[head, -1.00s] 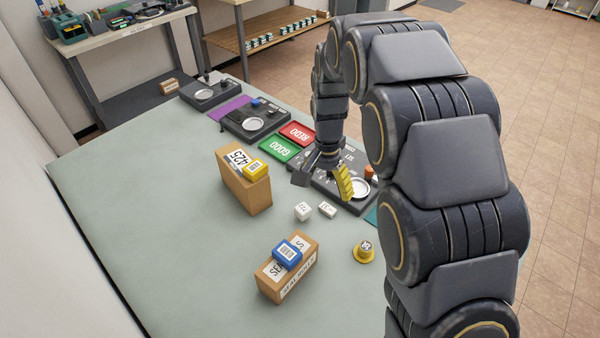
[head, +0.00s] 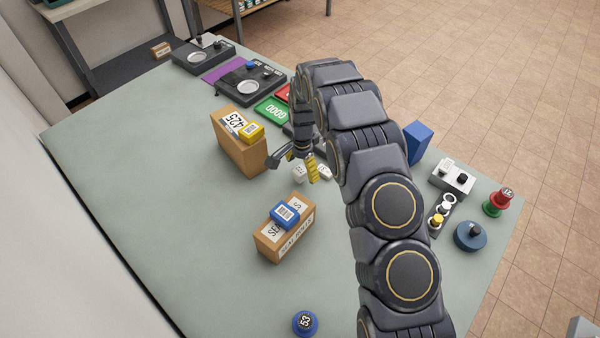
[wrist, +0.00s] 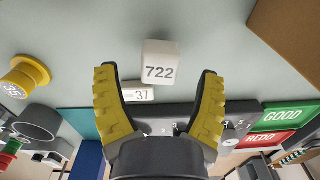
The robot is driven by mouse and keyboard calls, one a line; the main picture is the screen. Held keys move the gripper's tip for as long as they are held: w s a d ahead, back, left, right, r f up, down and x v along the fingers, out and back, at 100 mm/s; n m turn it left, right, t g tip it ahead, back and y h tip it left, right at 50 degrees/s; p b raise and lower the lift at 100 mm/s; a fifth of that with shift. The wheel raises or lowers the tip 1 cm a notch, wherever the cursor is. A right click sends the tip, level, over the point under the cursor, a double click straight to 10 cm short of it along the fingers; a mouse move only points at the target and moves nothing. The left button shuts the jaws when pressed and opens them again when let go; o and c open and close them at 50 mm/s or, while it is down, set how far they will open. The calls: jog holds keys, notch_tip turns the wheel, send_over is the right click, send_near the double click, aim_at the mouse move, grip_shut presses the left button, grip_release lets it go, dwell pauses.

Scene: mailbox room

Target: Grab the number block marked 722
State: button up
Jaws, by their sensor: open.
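The white number block marked 722 (wrist: 160,64) lies on the table, just beyond and between my open fingertips in the wrist view. In the head view the white block (head: 299,173) is partly hidden by my gripper (head: 297,160). A smaller white block marked 37 (wrist: 138,94) lies beside the 722 block, nearer to my palm, close to the left finger.
A cardboard box marked 425 (head: 236,150) stands left of my gripper, and another box (head: 285,238) stands nearer. A blue stamp (head: 305,323) is at the front. A yellow stamp (wrist: 25,76) shows in the wrist view. The table's left part is clear.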

notch_tip(320, 180, down, 3)
jog(key=shift+r, duration=0.1)
jog(key=c, duration=1.1)
jog(key=shift+r, duration=0.1)
